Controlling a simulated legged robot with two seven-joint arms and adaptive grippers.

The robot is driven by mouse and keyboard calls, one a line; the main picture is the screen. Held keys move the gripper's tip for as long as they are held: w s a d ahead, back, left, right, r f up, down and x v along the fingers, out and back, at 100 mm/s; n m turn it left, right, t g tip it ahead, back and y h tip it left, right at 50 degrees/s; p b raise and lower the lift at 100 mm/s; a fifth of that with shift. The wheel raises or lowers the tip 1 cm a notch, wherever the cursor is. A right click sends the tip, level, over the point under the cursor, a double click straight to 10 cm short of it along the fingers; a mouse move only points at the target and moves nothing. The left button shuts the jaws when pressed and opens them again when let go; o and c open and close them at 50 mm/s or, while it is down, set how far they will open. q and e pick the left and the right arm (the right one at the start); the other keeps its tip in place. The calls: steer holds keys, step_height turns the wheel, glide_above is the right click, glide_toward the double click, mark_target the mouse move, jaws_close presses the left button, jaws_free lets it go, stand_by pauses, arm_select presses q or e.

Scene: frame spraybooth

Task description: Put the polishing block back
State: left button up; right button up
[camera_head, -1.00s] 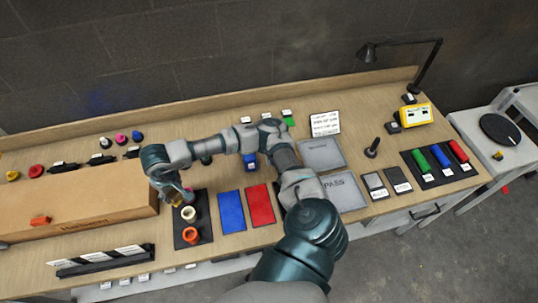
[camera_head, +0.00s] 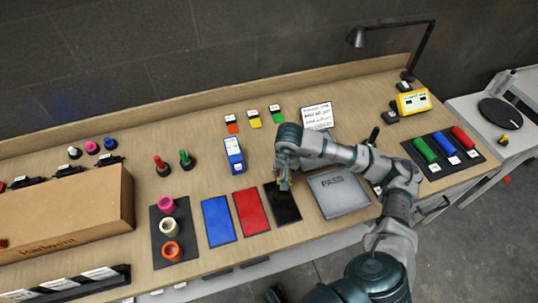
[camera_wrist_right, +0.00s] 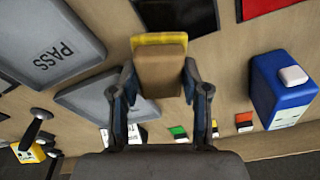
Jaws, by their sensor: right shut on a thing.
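My right gripper (camera_head: 284,182) is shut on the polishing block, a tan block (camera_wrist_right: 160,78) with a yellow layer at its far end. In the wrist view, both fingers flank its sides. In the head view, the block is mostly hidden by the gripper and hangs over or close to the upper part of a black mat (camera_head: 285,210). The black mat also shows in the wrist view (camera_wrist_right: 178,14), just beyond the block. I cannot tell how high above it the block is. My left gripper is not in view.
Left of the black mat lie a red mat (camera_head: 251,211) and a blue mat (camera_head: 218,222). A grey PASS tray (camera_head: 338,192) lies to its right. A blue box (camera_head: 234,154) stands behind the mats. A rack (camera_head: 158,240) with pink, cream and orange pieces is further left.

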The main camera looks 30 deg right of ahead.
glide_above(269, 152)
steer(key=a, duration=0.2)
steer(key=shift+s+d+f+p, duration=0.2)
steer(key=shift+s+f+p, duration=0.1)
steer(key=shift+s+f, duration=0.15)
steer(key=shift+w+d, duration=0.15)
steer(key=shift+w, duration=0.05)
steer(key=shift+d+f, duration=0.2)
steer(key=shift+f, duration=0.1)
steer(key=f, duration=0.3)
steer(key=shift+d+f, duration=0.15)
steer(key=shift+d, duration=0.25)
steer(key=shift+c, duration=0.3)
steer(key=shift+a, duration=0.5)
steer(key=o, duration=1.2)
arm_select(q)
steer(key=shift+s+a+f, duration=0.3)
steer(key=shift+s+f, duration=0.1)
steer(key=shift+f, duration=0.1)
arm_select(e)
steer(key=shift+d, duration=0.15)
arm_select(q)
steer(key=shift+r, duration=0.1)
arm_select(e)
steer(key=shift+d, duration=0.15)
